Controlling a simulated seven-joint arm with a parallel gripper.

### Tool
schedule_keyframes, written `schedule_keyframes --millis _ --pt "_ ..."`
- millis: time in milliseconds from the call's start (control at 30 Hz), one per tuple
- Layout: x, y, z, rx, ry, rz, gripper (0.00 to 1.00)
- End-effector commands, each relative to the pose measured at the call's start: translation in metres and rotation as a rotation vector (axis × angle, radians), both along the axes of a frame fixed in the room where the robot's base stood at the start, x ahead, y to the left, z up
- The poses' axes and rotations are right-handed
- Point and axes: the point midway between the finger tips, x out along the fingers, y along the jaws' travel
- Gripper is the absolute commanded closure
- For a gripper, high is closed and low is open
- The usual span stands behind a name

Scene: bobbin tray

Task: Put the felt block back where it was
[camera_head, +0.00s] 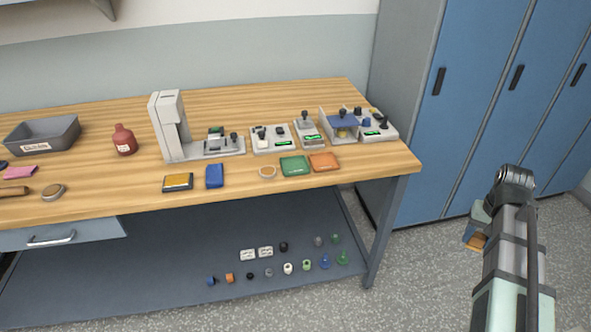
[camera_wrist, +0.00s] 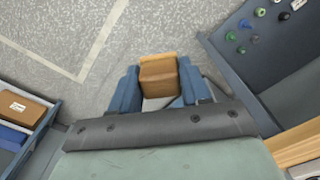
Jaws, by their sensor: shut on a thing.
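My gripper (camera_head: 477,226) hangs over the floor, right of the bench and in front of the blue lockers. In the wrist view, my gripper's (camera_wrist: 156,92) blue fingers are shut on a brown block (camera_wrist: 158,76) with a lighter tan strip along its far edge. It looks like the felt block, though I cannot tell its material for certain. Its orange-brown end (camera_head: 474,241) shows below my gripper in the head view. The fingers hide its sides. It hangs clear of any surface.
The wooden bench (camera_head: 300,98) carries a grey bin (camera_head: 43,136), a red bottle (camera_head: 124,139), small devices and coloured pads. Its lower shelf (camera_head: 150,285) holds several small parts. In the wrist view, a labelled brown box (camera_wrist: 22,107) lies in a blue container at left.

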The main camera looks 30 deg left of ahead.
Motion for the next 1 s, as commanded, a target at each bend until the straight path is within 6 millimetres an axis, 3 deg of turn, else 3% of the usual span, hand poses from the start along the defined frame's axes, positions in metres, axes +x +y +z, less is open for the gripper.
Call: schedule_keyframes --millis 33,667,1000 --pt "-0.002 0.017 0.001 0.000 0.000 0.028 0.82" --pt "-0.030 0.202 0.019 0.000 0.000 0.325 0.82" --pt "-0.052 0.309 0.034 0.000 -0.001 0.485 0.82"
